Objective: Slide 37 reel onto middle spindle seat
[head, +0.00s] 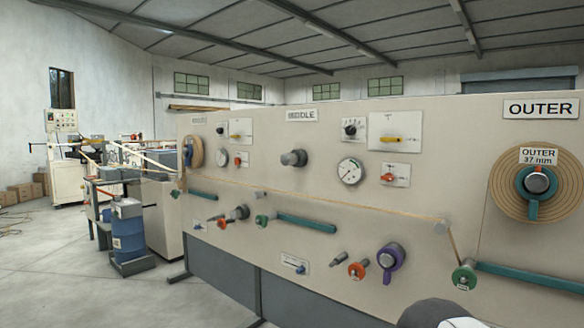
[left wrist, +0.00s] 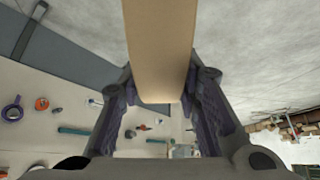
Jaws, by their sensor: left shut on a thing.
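The middle spindle seat (head: 293,158) is a bare grey stub below the MIDDLE sign (head: 302,115) on the cream panel, with no reel on it. In the left wrist view my left gripper (left wrist: 162,88) is shut on a tan reel (left wrist: 161,45), seen edge-on between its two dark fingers. Its label and bore do not show, so I cannot read its size. The held reel does not show in the head view, and the wrist view shows it apart from the panel. My right gripper is in neither view.
A reel marked OUTER 37 mm (head: 508,188) sits at the panel's right. Another reel (head: 196,152) sits at its far left. A tan strip (head: 330,204) runs across the panel below the middle seat. Knobs, a gauge (head: 350,171) and teal bars (head: 306,222) stick out around it.

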